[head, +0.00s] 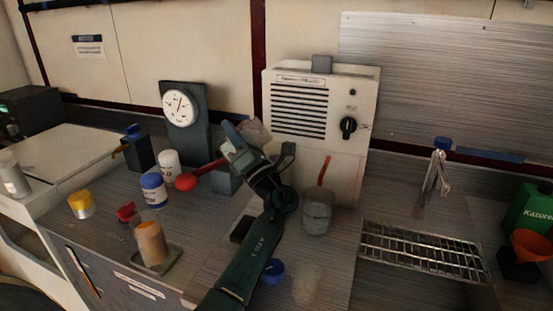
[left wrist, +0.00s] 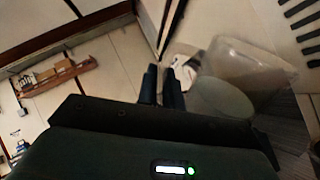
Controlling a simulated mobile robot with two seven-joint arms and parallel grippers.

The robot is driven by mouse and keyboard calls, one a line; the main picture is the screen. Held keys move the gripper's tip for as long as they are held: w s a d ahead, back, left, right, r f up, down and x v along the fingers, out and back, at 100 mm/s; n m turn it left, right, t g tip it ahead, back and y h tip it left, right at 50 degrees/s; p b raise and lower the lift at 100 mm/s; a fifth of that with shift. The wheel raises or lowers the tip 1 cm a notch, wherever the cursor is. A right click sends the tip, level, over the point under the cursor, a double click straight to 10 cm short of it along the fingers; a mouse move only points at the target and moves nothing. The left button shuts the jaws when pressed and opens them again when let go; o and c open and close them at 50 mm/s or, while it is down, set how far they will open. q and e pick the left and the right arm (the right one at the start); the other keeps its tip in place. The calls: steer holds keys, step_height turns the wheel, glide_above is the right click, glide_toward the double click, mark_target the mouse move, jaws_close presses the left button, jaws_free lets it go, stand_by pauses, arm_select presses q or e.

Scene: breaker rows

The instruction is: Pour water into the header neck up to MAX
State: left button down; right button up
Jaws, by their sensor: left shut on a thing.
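My left gripper (head: 238,143) is raised in front of the white vented unit (head: 350,88), its arm coming up from the bottom. It is shut on a clear cup (head: 256,131), which shows behind the fingers. In the left wrist view the translucent cup (left wrist: 245,75) is right of the fingers and looks tilted; I cannot tell its water level. A grey block (head: 321,64) stands on the unit's top. I cannot identify the header neck or a MAX mark for sure. My right gripper is not in view.
A red-knobbed lever (head: 187,182) and dial gauge stand (head: 181,108) are left of the gripper. Jars and a tall beaker (head: 152,243) stand left. A wire rack (head: 420,252) lies right.

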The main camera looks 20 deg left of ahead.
arm_select(q)
steer(key=shift+w+d+r+m+t+p, duration=0.1)
steer(key=shift+d+m+t+p, duration=0.05)
steer(key=shift+m+t+p, duration=0.55)
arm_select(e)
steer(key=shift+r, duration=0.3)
arm_select(q)
steer(key=shift+w+t, duration=0.1)
steer(key=shift+t, duration=0.2)
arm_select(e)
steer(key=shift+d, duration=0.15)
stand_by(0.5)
arm_select(q)
steer(key=shift+w+d+m+t, duration=0.15)
steer(key=shift+m+t, duration=0.25)
steer(key=shift+m, duration=0.4)
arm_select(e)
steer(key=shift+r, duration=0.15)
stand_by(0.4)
arm_select(q)
steer(key=shift+w+d+m+t+p, duration=0.1)
steer(key=shift+d+m+t+p, duration=0.1)
steer(key=shift+m+t+p, duration=0.3)
steer(key=shift+w+d+m+t+p, duration=0.15)
steer(key=shift+m+t+p, duration=0.1)
steer(key=shift+m+t, duration=0.45)
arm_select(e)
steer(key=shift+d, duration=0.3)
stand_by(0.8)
